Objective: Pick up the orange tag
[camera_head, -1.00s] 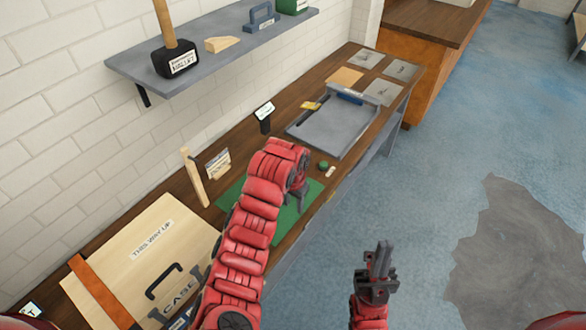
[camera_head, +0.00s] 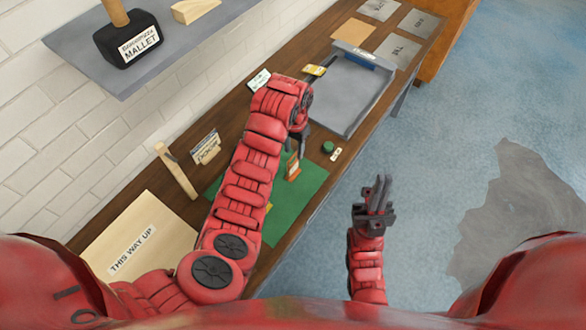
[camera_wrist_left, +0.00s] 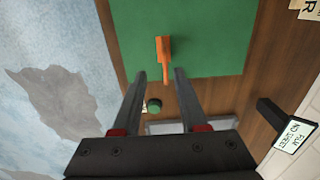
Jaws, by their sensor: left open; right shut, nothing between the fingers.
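The orange tag (camera_head: 293,167) lies on the green mat (camera_head: 310,178) on the wooden bench. It also shows in the left wrist view (camera_wrist_left: 163,47), with its narrow end towards the gap between my fingers. My left gripper (camera_head: 299,143) is open and empty above the mat, pointing down, close to the tag but apart from it. The left arm covers part of the mat. My right gripper (camera_head: 377,190) is shut and empty, out over the floor beside the bench.
A small green round thing (camera_head: 328,147) and a pale label (camera_head: 336,154) lie near the mat. A grey tray (camera_head: 352,95) stands further back. A wooden handle (camera_head: 176,172) and a card stand (camera_head: 206,148) are to the left. A shelf with a mallet (camera_head: 127,40) overhangs the bench.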

